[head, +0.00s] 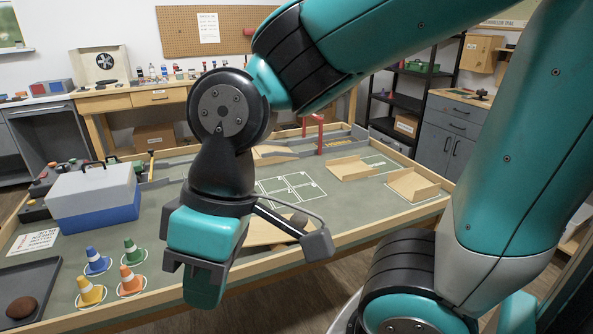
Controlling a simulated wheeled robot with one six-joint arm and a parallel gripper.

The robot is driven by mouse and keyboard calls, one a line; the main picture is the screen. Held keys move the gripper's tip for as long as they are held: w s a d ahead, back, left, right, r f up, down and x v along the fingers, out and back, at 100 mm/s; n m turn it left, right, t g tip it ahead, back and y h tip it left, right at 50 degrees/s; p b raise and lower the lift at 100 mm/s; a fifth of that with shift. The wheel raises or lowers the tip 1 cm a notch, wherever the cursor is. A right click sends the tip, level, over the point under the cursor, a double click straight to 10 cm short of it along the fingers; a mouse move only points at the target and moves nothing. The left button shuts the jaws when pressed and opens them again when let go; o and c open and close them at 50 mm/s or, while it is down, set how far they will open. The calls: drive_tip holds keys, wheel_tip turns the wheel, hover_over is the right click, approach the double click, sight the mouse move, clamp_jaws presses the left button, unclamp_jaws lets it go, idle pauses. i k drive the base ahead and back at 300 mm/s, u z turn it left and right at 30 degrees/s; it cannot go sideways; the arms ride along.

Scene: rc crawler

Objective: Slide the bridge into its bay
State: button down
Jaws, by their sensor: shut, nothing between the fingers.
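My gripper (203,292) hangs over the near edge of the table, shut and empty, with its fingers pointing down. I cannot tell for certain which wooden piece is the bridge. One pale wooden piece with raised sides (350,168) sits right of centre, and a similar piece (413,186) sits at the right edge. A low curved wooden piece (272,154) lies at the back. A flat wooden piece (262,233) lies near the front edge, partly hidden by my gripper. White-outlined bays (291,188) are marked on the green table top, apart from my gripper.
A grey and blue toolbox (95,195) stands at the left. Several striped cones (131,281) stand at the front left, beside a dark tray (48,268) with a brown round object (22,307). A red post (320,135) rises at the back. A wooden rim (375,227) borders the table.

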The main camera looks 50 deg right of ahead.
sight(350, 168)
drive_tip(key=i, duration=0.7)
drive_tip(key=z, duration=0.9)
drive_tip(key=i, duration=0.6)
drive_tip(key=z, duration=0.7)
